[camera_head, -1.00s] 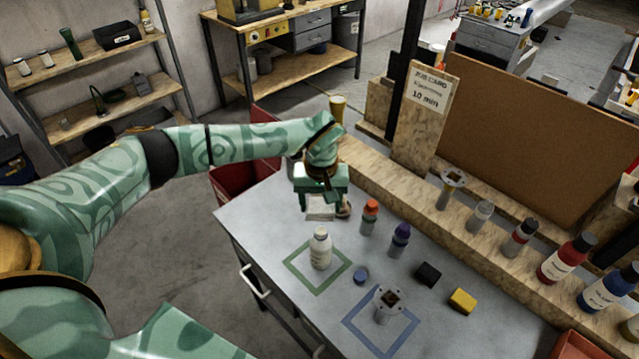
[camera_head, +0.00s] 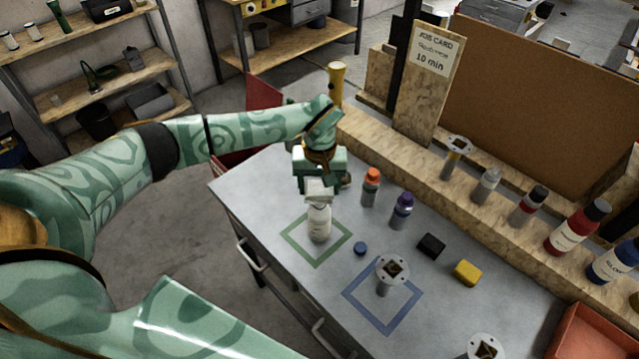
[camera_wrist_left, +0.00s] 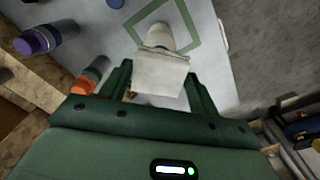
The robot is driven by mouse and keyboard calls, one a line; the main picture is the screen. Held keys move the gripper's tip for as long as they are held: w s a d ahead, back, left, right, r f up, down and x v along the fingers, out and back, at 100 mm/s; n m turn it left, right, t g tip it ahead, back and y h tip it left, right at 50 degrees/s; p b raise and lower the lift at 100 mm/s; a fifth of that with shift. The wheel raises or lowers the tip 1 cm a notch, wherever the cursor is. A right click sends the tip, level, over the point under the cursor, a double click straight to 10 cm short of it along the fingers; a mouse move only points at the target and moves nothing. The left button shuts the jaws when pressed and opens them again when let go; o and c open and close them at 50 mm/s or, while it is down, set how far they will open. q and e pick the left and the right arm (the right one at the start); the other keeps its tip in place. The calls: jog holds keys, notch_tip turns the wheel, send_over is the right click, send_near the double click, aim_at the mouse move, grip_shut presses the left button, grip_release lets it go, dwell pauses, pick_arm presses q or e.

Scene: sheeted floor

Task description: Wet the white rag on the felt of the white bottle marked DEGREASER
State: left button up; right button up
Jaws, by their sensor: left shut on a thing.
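The white bottle (camera_head: 319,226) stands upright inside the green square outline on the grey bench; its label is too small to read. My left gripper (camera_head: 318,186) points down and is shut on the white rag (camera_head: 319,195), which hangs right at the top of the bottle. In the left wrist view the rag (camera_wrist_left: 158,75) is between the fingers of the left gripper (camera_wrist_left: 158,92) and covers the mouth of the white bottle (camera_wrist_left: 160,36). The felt is hidden, and I cannot tell whether the rag touches it. My right gripper is not in view.
An orange-capped bottle (camera_head: 371,188) and a purple-capped bottle (camera_head: 401,211) stand right of the white bottle. A blue cap (camera_head: 360,248), a black block (camera_head: 431,246), a yellow block (camera_head: 467,272) and a metal post (camera_head: 387,273) in a blue outline are nearby. A wooden ledge runs behind.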

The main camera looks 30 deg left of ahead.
aim_at(319, 188)
pick_arm(q)
jog(key=shift+f, duration=0.2)
dwell(0.6)
jog(key=shift+f+b, duration=0.3)
jog(key=shift+b, duration=0.05)
dwell(1.2)
notch_tip(319, 188, up, 7)
jog(key=p, duration=0.6)
dwell(0.6)
